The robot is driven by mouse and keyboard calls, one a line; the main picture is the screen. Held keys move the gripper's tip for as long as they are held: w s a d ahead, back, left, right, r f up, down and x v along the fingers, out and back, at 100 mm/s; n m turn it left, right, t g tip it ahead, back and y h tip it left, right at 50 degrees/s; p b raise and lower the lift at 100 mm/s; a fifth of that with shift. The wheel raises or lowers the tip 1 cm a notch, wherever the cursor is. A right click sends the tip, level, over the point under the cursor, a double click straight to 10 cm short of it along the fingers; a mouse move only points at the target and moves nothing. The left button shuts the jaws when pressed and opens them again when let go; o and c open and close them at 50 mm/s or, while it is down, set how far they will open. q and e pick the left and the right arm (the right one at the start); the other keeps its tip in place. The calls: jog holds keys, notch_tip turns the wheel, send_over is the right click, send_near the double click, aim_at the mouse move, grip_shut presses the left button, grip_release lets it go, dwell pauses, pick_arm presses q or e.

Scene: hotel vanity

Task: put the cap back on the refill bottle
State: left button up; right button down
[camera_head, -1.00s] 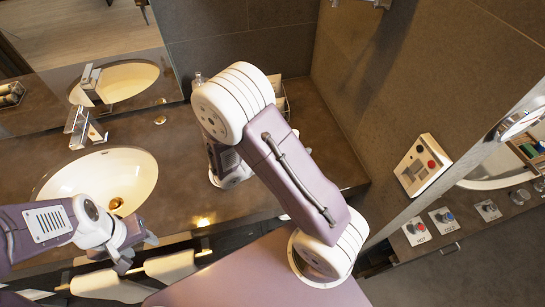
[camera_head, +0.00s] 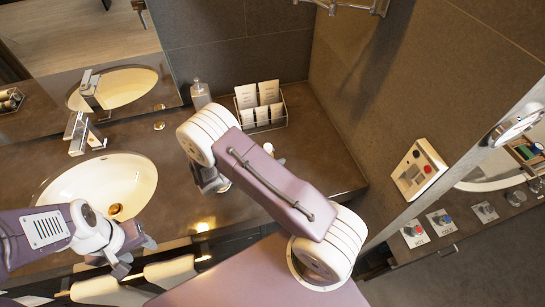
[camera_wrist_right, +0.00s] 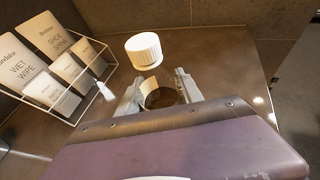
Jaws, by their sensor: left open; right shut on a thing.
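A white ribbed cap (camera_wrist_right: 144,48) shows just above my right fingertips in the right wrist view. My right gripper (camera_wrist_right: 161,85) is shut on a brownish, round-edged thing that looks like the refill bottle (camera_wrist_right: 161,98), mostly hidden by my wrist. My left gripper (camera_head: 130,248) is open and empty near the counter's front edge, in front of the sink.
A wire rack of cards (camera_head: 262,110) stands at the back of the counter. A small white cone-shaped thing (camera_wrist_right: 104,90) lies by it. A clear dispenser (camera_head: 200,94) stands at the mirror. The sink (camera_head: 97,186) is at left. The counter's right end is mostly clear.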

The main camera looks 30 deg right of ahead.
jog(key=shift+f, duration=0.15)
jog(key=shift+f, duration=0.25)
jog(key=c, duration=0.8)
grip_release()
jog(key=shift+o, duration=0.2)
jog(key=shift+r, duration=0.2)
jog(key=shift+a+r, duration=0.1)
jog(key=shift+a, duration=0.05)
jog(key=b+v, duration=0.2)
jog(key=v, duration=0.9)
jog(key=shift+a, duration=0.3)
jog(key=shift+r, duration=0.15)
